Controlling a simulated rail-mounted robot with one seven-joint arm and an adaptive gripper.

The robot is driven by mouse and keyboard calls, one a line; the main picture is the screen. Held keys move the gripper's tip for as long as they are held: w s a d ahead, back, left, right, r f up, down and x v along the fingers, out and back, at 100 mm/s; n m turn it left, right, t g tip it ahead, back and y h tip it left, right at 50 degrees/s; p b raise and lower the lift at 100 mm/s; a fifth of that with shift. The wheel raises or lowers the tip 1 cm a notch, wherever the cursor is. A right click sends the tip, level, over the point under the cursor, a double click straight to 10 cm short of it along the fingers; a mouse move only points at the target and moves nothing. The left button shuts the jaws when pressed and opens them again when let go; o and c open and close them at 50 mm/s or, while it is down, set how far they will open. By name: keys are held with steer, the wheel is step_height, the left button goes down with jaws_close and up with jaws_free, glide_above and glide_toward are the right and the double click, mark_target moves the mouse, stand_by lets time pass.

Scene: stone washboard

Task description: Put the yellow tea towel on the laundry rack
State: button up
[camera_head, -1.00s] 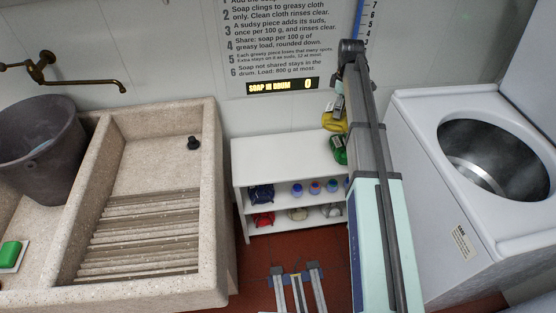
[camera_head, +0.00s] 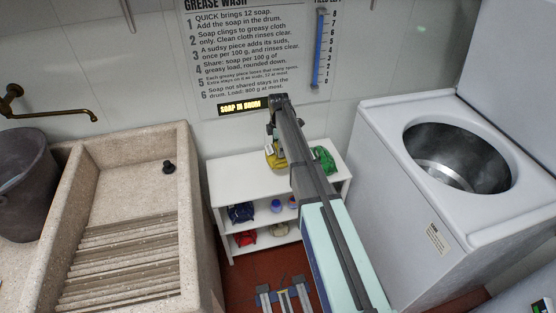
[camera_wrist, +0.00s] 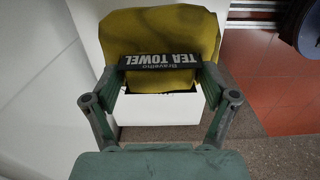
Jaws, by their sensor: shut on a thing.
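The yellow tea towel (camera_head: 272,158) is a folded bundle over the white shelf unit's top, partly hidden by my arm. In the wrist view the towel (camera_wrist: 160,32) fills the upper middle, with a black "TEA TOWEL" label across its near side. My gripper (camera_wrist: 160,72) is shut on it, with a finger at each side of the label. My gripper (camera_head: 271,132) is small and partly hidden in the head view. I cannot tell whether the towel touches the white surface under it. The white shelf unit (camera_head: 235,175) is the only rack-like thing in view.
A green bundle (camera_head: 324,160) lies on the shelf top, right of my arm. Lower shelves hold several small items. A stone washboard sink (camera_head: 125,190) stands left with a grey bucket (camera_head: 25,185). A white washer (camera_head: 385,170) with an open drum stands right.

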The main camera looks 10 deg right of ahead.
steer(key=shift+f+p, duration=0.7)
steer(key=shift+f, duration=3.55)
steer(key=shift+f, duration=0.1)
steer(key=o, duration=1.1)
steer(key=shift+c, duration=0.2)
step_height(320, 180, up, 12)
steer(key=b, duration=0.3)
